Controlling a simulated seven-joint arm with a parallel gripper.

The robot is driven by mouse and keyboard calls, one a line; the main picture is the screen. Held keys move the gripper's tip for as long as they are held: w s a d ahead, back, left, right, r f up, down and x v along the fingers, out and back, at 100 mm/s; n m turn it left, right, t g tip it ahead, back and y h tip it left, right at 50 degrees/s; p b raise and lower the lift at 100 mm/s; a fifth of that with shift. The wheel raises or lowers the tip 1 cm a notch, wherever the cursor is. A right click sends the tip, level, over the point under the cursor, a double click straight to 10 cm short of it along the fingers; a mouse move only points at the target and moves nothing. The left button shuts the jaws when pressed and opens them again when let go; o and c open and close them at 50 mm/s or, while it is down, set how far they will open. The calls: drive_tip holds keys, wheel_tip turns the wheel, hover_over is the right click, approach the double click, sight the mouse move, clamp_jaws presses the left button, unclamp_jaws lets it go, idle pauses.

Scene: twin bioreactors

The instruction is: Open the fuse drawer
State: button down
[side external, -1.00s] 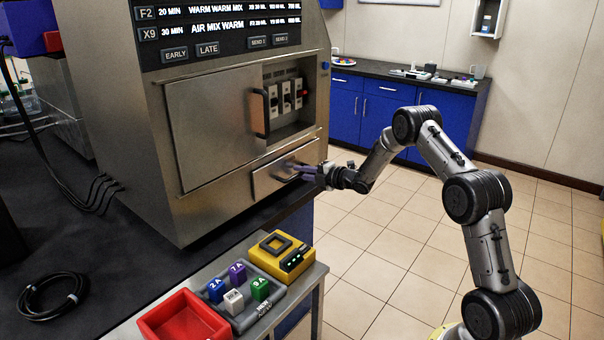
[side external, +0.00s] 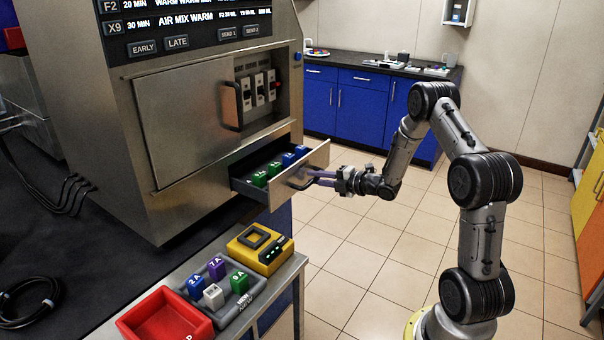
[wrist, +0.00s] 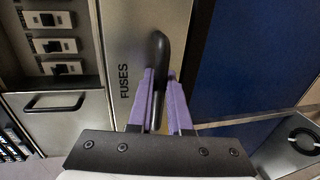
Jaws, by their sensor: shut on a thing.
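The fuse drawer (side external: 316,160) is pulled out of the steel machine, with green fuses (side external: 260,179) and blue fuses (side external: 300,151) showing inside. In the wrist view its front (wrist: 135,25) reads "FUSES" and carries a dark handle (wrist: 161,48). My gripper (side external: 311,178) is at this handle on the drawer's outer face. In the wrist view the purple fingers of my gripper (wrist: 161,88) stand on both sides of the handle, shut on it.
A closed steel door (side external: 190,120) with a black handle is above the drawer, beside several switches (side external: 259,90). Below are a yellow device (side external: 262,248), a grey rack of fuses (side external: 240,318) and a red tray (side external: 165,318). The tiled floor at right is open.

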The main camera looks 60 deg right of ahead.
drive_tip(key=shift+f+v, duration=0.25)
drive_tip(key=shift+v, duration=0.85)
drive_tip(key=c, duration=1.1)
unclamp_jaws()
drive_tip(key=v, duration=0.7)
drive_tip(key=shift+s+r, duration=0.1)
drive_tip(key=shift+s, duration=0.2)
